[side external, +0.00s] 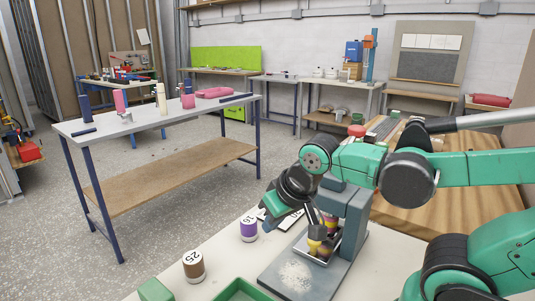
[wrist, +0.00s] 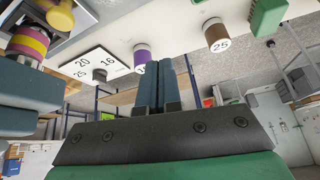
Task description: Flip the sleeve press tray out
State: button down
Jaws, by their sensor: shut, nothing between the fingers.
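The grey sleeve press (side external: 345,215) stands on a dark base plate with a pale powdery patch. Its shiny metal tray (side external: 318,257) sits low in the frame, below yellow and purple tooling (side external: 318,236). The tray appears to be in under the press; its hinge is hidden. In the wrist view the tooling (wrist: 30,42) shows at the upper left, with blue-grey press parts (wrist: 25,90) beside it. My gripper (side external: 268,210) is to the left of the press, apart from the tray. Its two blue fingers (wrist: 166,64) are shut together and empty.
A purple sleeve marked 16 (side external: 249,226) and a brown one marked 25 (side external: 194,266) stand left of the press. A white number card (wrist: 95,66) lies near. Green bins (side external: 240,291) are in front. A grey-topped table (side external: 150,118) stands behind across open floor.

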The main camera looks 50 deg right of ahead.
jog(key=s+d+m+g+h, duration=0.2)
jog(key=d+m+g+h, duration=0.4)
jog(key=m, duration=1.1)
jog(key=shift+f+m+g+h, duration=0.2)
jog(key=shift+m+g+h, duration=0.15)
jog(key=shift+g, duration=0.45)
jog(key=shift+f, duration=0.1)
jog(key=x, duration=1)
jog(key=shift+a, duration=0.15)
jog(key=a, duration=1.2)
jog(key=shift+a, duration=0.3)
